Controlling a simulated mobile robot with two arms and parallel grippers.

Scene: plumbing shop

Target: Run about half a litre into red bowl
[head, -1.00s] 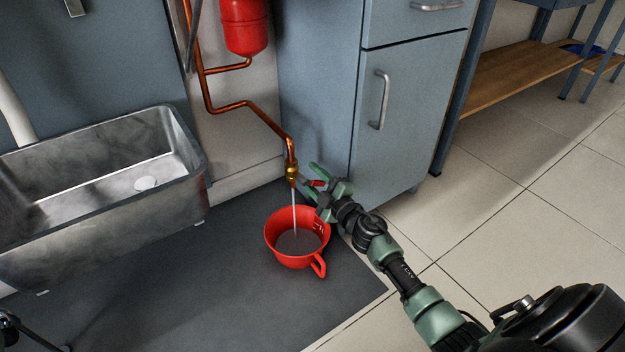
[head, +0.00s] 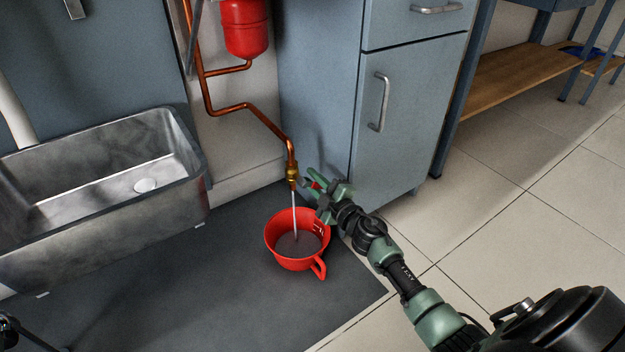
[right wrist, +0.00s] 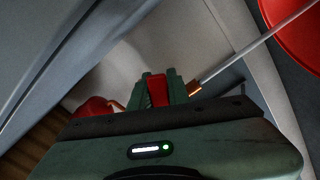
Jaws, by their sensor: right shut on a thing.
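The red bowl (head: 283,255) stands upright on the dark mat, its handle toward the front right. A thin stream of water (head: 294,213) falls from the brass tap (head: 292,171) into it, and greyish water (head: 299,244) lies inside. My right gripper (head: 314,184) is at the tap, shut on its red lever (head: 316,185). The right wrist view shows the red lever (right wrist: 157,90) between the fingers, with the stream (right wrist: 250,42) and part of the bowl (right wrist: 298,28) at upper right. My left gripper is not in view.
A copper pipe (head: 244,105) feeds the tap below a red tank (head: 246,30). A metal sink (head: 100,215) stands left of the bowl. A blue-grey cabinet (head: 408,120) stands close behind my right gripper. The dark mat (head: 240,310) is clear in front.

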